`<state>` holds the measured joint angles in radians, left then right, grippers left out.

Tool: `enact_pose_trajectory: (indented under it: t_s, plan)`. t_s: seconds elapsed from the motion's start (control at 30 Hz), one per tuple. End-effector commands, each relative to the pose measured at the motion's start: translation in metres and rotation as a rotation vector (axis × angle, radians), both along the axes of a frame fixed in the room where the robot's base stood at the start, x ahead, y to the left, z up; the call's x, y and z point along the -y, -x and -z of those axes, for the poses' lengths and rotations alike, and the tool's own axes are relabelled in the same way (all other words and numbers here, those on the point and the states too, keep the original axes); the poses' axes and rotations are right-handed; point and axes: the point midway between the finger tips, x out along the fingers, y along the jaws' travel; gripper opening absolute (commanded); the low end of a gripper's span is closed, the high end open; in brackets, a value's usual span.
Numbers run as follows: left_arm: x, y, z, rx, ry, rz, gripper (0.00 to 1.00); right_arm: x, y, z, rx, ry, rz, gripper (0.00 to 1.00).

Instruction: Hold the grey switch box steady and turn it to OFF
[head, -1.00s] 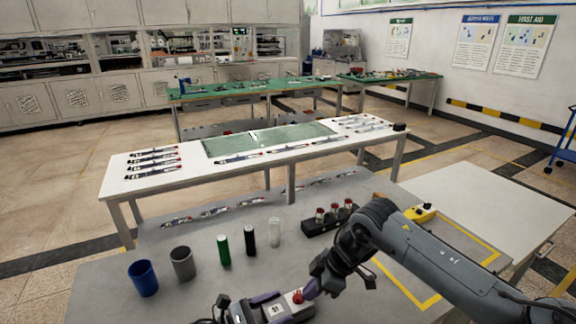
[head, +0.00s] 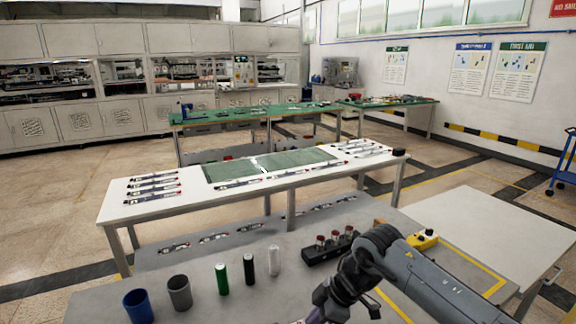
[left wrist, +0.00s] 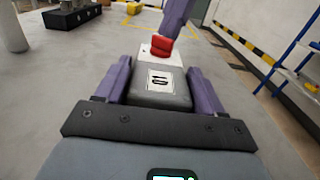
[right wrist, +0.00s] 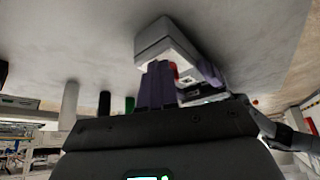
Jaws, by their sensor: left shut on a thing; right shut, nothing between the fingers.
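The grey switch box (left wrist: 163,97) sits between the purple fingers of my left gripper (left wrist: 157,78), which is shut on it. Its top has a white label with a dark symbol and, at the far end, a red knob (left wrist: 158,46). My right gripper (right wrist: 158,72) is shut with nothing between its fingers. In the left wrist view its purple fingertips come down at the red knob, touching or almost touching it. The right wrist view shows the box (right wrist: 163,40) beside those fingertips, with the knob mostly hidden behind them. In the head view the box is below the frame.
On the grey table stand a blue cup (head: 138,306), a grey cup (head: 179,293), and green (head: 222,280), black (head: 248,268) and white (head: 274,261) cylinders. A black holder (head: 325,250) with red-topped pieces and a yellow box (head: 423,239) stand farther right.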

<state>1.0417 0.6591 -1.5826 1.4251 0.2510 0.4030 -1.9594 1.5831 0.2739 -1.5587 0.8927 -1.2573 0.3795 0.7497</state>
Motion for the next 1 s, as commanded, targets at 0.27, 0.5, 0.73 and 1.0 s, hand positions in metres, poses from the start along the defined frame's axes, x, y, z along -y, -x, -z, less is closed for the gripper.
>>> enact_pose_trajectory:
  t_s: [0.27, 0.5, 0.73, 1.0]
  plan:
    - [0.0, 0.0, 0.0, 0.0, 0.0, 0.0, 0.28, 0.003, -0.001, -0.013, 0.002, -0.001, 0.001, 0.0]
    - [0.0, 0.0, 0.0, 0.0, 0.0, 0.0, 0.28, 0.002, -0.001, -0.041, 0.001, -0.002, 0.0, 0.0]
    - [0.0, 0.0, 0.0, 0.0, 0.0, 0.0, 0.28, 0.003, 0.0, -0.058, 0.0, -0.001, 0.001, 0.0]
    - [0.0, 0.0, 0.0, 0.0, 0.0, 0.0, 0.28, 0.003, 0.0, -0.06, -0.001, 0.0, 0.0, 0.0]
